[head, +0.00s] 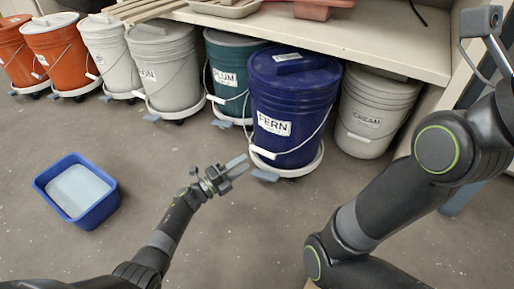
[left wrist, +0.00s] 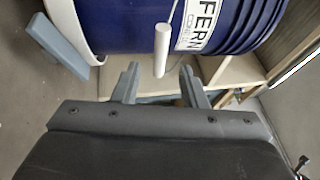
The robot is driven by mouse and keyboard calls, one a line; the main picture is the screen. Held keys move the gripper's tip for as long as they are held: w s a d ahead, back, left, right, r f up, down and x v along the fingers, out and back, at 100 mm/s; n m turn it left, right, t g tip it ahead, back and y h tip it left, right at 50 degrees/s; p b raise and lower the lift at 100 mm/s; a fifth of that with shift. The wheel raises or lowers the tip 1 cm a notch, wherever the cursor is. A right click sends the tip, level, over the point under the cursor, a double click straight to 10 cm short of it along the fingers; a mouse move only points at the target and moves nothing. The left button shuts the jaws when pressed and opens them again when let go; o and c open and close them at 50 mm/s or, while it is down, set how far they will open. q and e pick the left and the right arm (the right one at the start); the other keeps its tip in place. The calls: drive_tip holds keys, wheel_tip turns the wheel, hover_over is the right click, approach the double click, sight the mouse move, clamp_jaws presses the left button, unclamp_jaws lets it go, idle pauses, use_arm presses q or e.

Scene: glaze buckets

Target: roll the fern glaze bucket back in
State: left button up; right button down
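The fern glaze bucket (head: 292,105) is dark blue with a FERN label and a lid. It stands upright on a round white dolly (head: 292,170) with a blue-grey tab (head: 265,176), farther out from the shelf than its neighbours. Its wire bail hangs down in front, with a white grip (head: 263,152). My left gripper (head: 240,166) is open, just left of and in front of the bucket. In the left wrist view the white grip (left wrist: 161,50) shows between and just beyond the open fingertips (left wrist: 160,78). My right arm crosses the right side; its gripper is not visible.
Under the shelf (head: 350,45) stand the plum bucket (head: 230,80) on the left and the cream bucket (head: 372,112) on the right. Several orange and grey buckets continue leftward. A blue tub (head: 77,190) sits on the floor at left.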

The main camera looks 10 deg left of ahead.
use_arm(q)
drive_tip(key=p+v, duration=0.1)
drive_tip(key=v, duration=0.5)
drive_tip(key=shift+s+a+p, duration=0.25)
drive_tip(key=shift+a+p, duration=0.05)
